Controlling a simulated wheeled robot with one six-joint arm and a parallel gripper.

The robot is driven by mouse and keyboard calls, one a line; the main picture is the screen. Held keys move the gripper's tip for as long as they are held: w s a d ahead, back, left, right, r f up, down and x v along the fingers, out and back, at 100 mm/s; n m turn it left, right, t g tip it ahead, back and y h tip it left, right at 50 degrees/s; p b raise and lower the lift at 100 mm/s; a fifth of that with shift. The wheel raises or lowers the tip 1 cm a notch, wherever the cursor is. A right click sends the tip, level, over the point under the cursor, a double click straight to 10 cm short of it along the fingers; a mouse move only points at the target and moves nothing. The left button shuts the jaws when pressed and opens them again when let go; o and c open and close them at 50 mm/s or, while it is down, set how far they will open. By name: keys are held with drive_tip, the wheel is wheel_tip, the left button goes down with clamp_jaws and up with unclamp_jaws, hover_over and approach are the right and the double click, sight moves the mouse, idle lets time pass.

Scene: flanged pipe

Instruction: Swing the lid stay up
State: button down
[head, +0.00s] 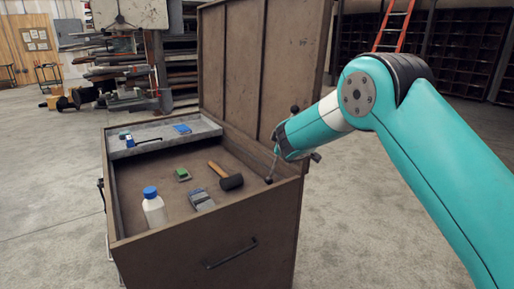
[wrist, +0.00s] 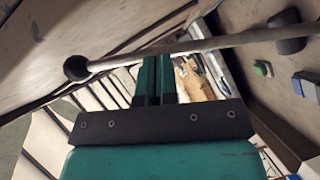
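The lid stay (head: 275,164) is a thin metal rod at the chest's right side. Its lower dark end sits by the chest rim and its upper dark knob is close to the raised lid (head: 232,70). My arm hides part of this area in the head view.
The open chest (head: 228,226) holds a bottle (head: 154,209), a mallet (head: 230,181), a green block (head: 182,175) and a grey-blue item (head: 201,200). A shallow tray (head: 152,141) sits at its back left. Open floor lies left and right.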

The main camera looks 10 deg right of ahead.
drive_tip(key=shift+a+r, duration=0.1)
drive_tip(key=shift+a, duration=0.1)
drive_tip(key=s+a+r+m+g+y, duration=0.2)
drive_tip(key=s+g, duration=0.3)
drive_tip(key=s, duration=1.3)
drive_tip(key=s+a+r+m+g+y, duration=0.15)
drive_tip(key=s+g, duration=0.35)
drive_tip(key=s, duration=1.3)
drive_tip(key=s+a+r+m+g+y, duration=0.15)
drive_tip(key=s+g, duration=0.45)
drive_tip(key=s, duration=1.1)
wheel_tip(320, 180, up, 14)
drive_tip(key=p, duration=1.4)
drive_tip(key=shift+f+t+y, duration=0.2)
drive_tip(key=shift+t+y, duration=0.1)
drive_tip(key=shift+y, duration=0.1)
